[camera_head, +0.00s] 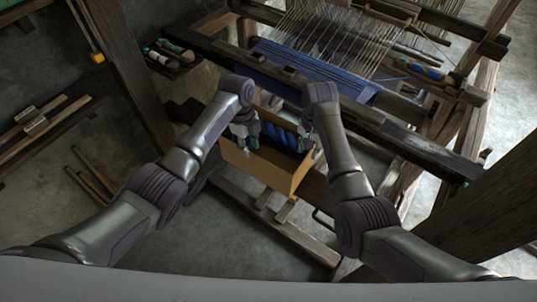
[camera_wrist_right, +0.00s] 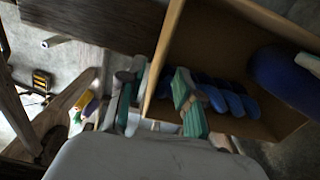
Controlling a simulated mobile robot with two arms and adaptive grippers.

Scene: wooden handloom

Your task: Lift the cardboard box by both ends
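The open cardboard box (camera_head: 262,169) is brown and holds several dark blue rolls (camera_head: 281,136). It is in the middle of the head view, in front of the loom. My left gripper (camera_head: 244,138) is at the box's left end; its fingers are small and partly hidden, so their opening is unclear. My right gripper (camera_head: 310,133) is at the right end, mostly hidden by its arm. In the right wrist view, the right gripper's (camera_wrist_right: 155,100) green-padded fingers straddle the box wall (camera_wrist_right: 165,62), one outside and one inside, with a gap visible.
The wooden loom beam (camera_head: 400,143) runs just behind the box, with blue cloth (camera_head: 315,72) beyond it. A dark post (camera_head: 135,75) stands left. A small tray of bobbins (camera_head: 172,55) is at upper left.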

